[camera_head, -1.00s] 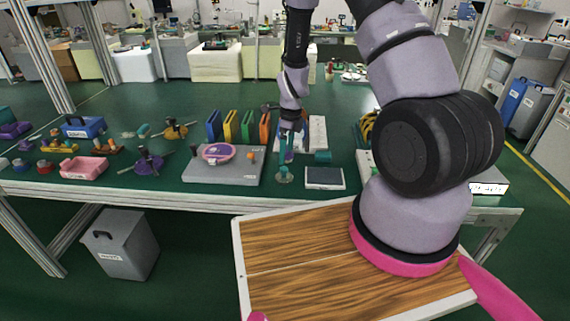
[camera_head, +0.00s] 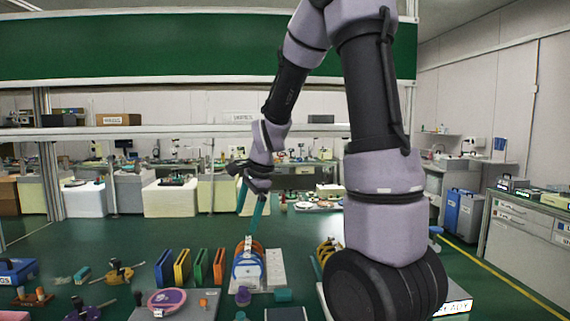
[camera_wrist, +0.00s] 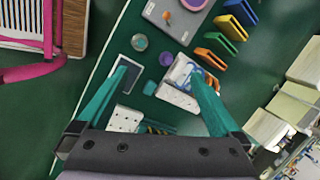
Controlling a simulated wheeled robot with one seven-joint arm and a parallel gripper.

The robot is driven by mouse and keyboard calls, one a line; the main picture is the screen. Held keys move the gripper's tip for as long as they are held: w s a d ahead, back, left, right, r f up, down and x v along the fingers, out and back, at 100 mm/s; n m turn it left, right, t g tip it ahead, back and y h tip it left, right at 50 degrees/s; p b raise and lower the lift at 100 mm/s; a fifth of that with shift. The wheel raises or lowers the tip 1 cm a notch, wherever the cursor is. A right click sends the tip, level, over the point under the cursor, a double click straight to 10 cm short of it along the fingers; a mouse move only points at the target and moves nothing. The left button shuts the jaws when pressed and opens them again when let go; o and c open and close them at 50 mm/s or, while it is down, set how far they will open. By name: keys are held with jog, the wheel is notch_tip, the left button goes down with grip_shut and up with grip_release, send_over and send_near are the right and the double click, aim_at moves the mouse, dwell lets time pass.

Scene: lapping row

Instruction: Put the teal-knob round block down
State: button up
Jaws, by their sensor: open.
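The teal-knob round block (camera_wrist: 139,42) stands on the green bench top, seen from above in the wrist view. Its teal top (camera_head: 240,316) just shows at the bottom edge of the head view. A purple round piece (camera_wrist: 166,58) stands close beside it and also shows in the head view (camera_head: 242,296). My gripper (camera_wrist: 158,68) has its teal fingers spread wide with nothing between them. In the head view my gripper (camera_head: 247,212) is raised well above the bench, fingers pointing down.
A dark flat pad (camera_wrist: 123,74) and a small teal block (camera_wrist: 150,88) lie near the round block. A grey plate (camera_wrist: 178,14) with a purple ring is beside it. Coloured upright holders (camera_head: 190,267) and a blue-and-white piece (camera_head: 248,266) stand behind. White perforated trays (camera_wrist: 176,97) are close.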

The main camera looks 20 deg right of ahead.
jog(key=s+d+r+n+t, duration=0.3)
jog(key=s+r+n, duration=0.8)
jog(key=s+r, duration=0.5)
jog(key=s+t, duration=0.1)
jog(key=s, duration=0.1)
jog(key=shift+s+d+r+n, duration=0.2)
jog(key=shift+s+r+n, duration=0.15)
jog(key=shift+n, duration=0.05)
